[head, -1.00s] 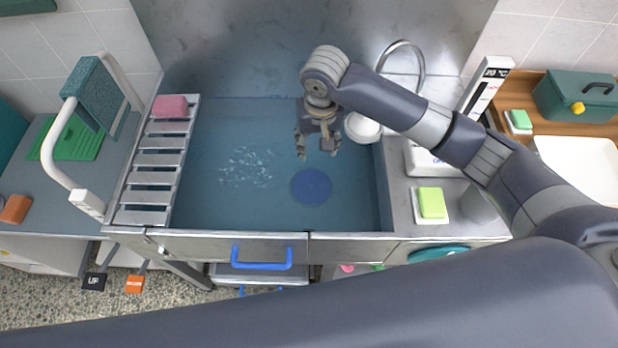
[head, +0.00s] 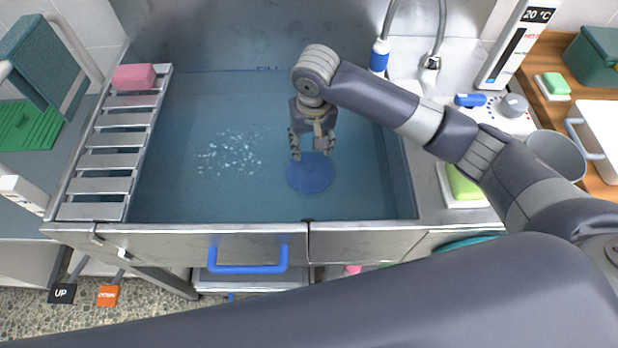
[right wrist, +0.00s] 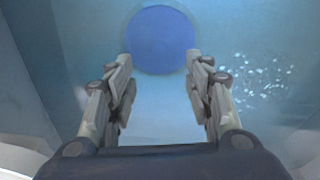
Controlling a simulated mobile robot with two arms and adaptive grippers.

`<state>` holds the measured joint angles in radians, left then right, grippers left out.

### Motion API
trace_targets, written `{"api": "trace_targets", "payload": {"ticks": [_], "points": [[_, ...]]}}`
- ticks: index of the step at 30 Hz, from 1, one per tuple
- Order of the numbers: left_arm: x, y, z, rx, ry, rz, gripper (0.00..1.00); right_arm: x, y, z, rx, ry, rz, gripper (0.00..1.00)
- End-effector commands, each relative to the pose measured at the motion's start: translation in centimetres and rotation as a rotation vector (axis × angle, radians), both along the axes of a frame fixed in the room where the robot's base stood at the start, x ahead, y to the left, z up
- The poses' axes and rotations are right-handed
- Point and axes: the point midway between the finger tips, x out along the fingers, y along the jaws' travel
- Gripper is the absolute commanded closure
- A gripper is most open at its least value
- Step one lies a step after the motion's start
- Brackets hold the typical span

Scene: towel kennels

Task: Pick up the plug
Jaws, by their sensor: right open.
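The plug, a round flat blue disc (head: 311,176), lies at the bottom of the tub (head: 220,110), right of its middle. It also shows in the right wrist view (right wrist: 162,38), ahead of the fingertips. My right gripper (head: 310,155) is over the tub, above the plug's back edge in the head view. In the right wrist view my right gripper (right wrist: 160,58) is open, with nothing between its fingers, and the plug lies between and beyond the tips. I cannot tell the exact height above the plug. My left gripper is not in view.
A slatted rack (head: 118,145) with a pink block (head: 134,77) lines the tub's left side. White flecks (head: 232,153) lie in the tub, left of the plug. A tap (head: 430,62) stands behind right. A yellow-green sponge (head: 463,184) and a grey cup (head: 556,156) are at the right.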

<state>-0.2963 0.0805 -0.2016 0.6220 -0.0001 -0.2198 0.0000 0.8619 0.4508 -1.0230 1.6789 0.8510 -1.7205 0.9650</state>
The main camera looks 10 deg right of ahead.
Motion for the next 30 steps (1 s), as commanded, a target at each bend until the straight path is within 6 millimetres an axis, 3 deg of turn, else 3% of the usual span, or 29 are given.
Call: {"api": "trace_targets", "payload": {"ticks": [12,17,25,30], "points": [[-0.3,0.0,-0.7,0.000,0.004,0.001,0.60,0.6,0.0,-5.3,-0.001,0.002,-0.001,0.52],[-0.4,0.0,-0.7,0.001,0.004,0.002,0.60,0.8,0.0,-6.3,-0.001,0.001,0.000,0.52],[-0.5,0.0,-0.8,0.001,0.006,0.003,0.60,1.7,-0.1,-10.0,-0.001,0.001,-0.001,0.52],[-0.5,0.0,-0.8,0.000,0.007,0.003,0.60,1.8,-0.1,-11.1,-0.001,-0.001,0.001,0.52]]}}
